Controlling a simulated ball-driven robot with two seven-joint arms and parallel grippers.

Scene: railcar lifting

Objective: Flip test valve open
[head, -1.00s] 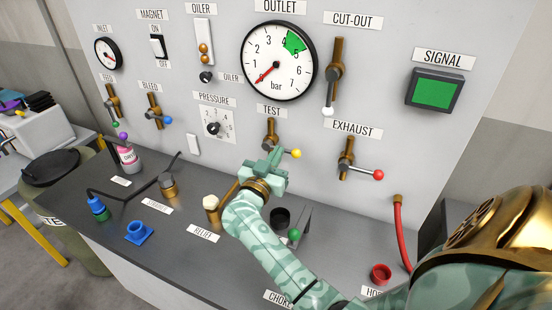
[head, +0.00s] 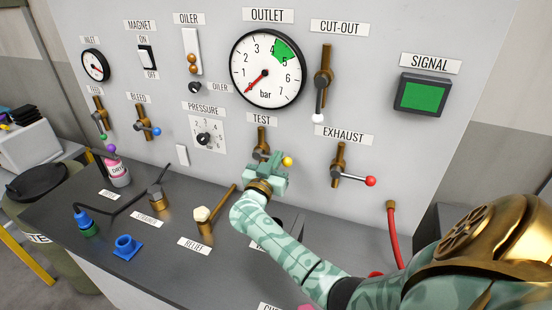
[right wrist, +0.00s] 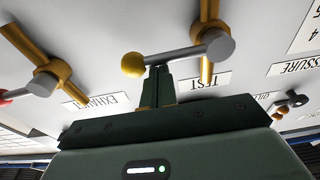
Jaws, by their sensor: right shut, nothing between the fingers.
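The TEST valve (head: 262,136) is a brass body on the grey panel with a short grey lever ending in a yellow ball (head: 288,161). The lever points right, roughly level. In the right wrist view the valve body (right wrist: 207,72), grey lever (right wrist: 178,57) and yellow ball (right wrist: 132,65) show close up. My right gripper (head: 266,164) is at the valve, shut and empty. Its closed fingertips (right wrist: 157,70) are right at the lever, between ball and pivot, overlapping its edge in the picture. I cannot tell whether they touch. My left gripper is out of view.
The EXHAUST valve (head: 339,165) with a red ball is to the right. The CUT-OUT valve (head: 323,80) and OUTLET gauge (head: 267,68) are above. The PRESSURE knob (head: 204,139) is to the left. The RELIEF fitting (head: 205,222) stands on the dark bench below.

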